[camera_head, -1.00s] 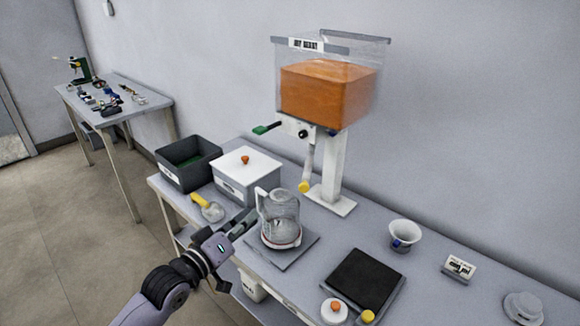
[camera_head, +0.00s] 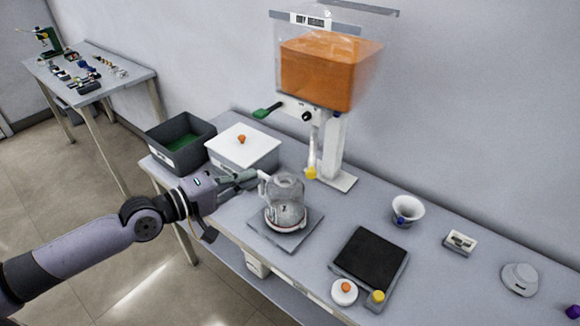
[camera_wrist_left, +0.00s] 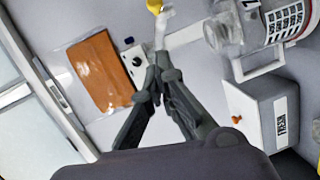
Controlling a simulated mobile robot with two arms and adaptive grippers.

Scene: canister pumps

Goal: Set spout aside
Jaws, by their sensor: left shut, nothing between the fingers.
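A white tube with a yellow tip (camera_head: 312,158), which looks like the spout, hangs below the hopper of orange material (camera_head: 318,75). The yellow tip also shows at the top edge of the left wrist view (camera_wrist_left: 155,6). My left gripper (camera_head: 252,175) is shut and empty. It is in front of the lidded white box and just left of the clear jug (camera_head: 286,203), apart from the spout. In the left wrist view its fingers (camera_wrist_left: 161,68) come together below the yellow tip. My right gripper is not in view.
The jug stands on a grey plate (camera_head: 262,232). The white box (camera_head: 238,150) and a dark open bin (camera_head: 190,158) stand at the left. A black-topped scale (camera_head: 370,258), a white cup (camera_head: 405,212) and small parts are to the right. Bare tabletop lies between them.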

